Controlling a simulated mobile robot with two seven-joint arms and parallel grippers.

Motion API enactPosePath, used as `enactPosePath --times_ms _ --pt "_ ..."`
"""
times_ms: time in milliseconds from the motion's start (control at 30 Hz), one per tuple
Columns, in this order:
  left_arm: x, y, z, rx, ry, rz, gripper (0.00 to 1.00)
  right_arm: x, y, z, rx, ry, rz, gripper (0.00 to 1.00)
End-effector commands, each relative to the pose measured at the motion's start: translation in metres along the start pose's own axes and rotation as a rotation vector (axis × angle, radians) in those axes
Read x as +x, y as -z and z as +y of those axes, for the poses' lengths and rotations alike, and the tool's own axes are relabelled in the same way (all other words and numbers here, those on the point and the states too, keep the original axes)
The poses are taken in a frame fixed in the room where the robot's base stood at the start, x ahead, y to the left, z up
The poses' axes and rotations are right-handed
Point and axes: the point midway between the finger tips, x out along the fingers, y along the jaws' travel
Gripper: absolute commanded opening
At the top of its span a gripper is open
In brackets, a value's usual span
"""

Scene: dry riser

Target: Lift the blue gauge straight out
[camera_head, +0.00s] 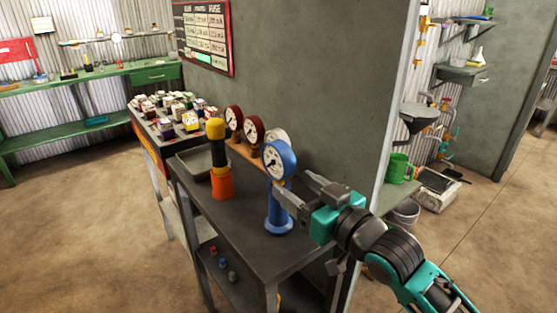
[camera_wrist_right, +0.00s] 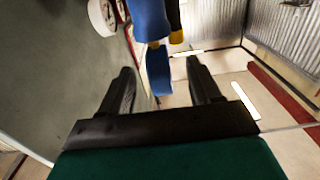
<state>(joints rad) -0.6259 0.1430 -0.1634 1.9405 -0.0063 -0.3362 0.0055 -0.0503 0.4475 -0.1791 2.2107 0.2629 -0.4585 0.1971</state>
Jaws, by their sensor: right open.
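The blue gauge (camera_head: 279,160) has a round white dial and stands upright in a blue base (camera_head: 278,216) on the dark table. My right gripper (camera_head: 288,191) comes in from the right at the height of the gauge's lower stem. It is open, and one finger overlaps the stem in the head view, so contact cannot be told. My left gripper is not in view.
Two red gauges (camera_head: 253,130) and a pale gauge (camera_head: 276,137) stand on a wooden rack behind. A yellow-topped orange tool (camera_head: 220,180) and a grey tray (camera_head: 196,162) are to the left. The grey wall (camera_head: 310,80) rises close behind the table (camera_head: 240,228).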

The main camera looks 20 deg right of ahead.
Motion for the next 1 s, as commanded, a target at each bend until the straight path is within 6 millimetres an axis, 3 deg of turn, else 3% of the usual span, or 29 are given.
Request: enactPosePath --times_ms 100,367,700,1000 --pt "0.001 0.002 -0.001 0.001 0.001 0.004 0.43 0.016 0.0 0.001 0.0 -0.001 0.001 0.63" --pt "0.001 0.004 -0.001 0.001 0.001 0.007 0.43 0.031 0.003 0.001 -0.002 -0.001 -0.001 0.63" --pt "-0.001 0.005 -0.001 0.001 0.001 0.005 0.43 0.072 0.012 0.004 0.0 0.0 -0.001 0.63" --pt "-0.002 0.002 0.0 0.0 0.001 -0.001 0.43 0.077 0.011 0.004 -0.001 0.0 -0.002 0.63"
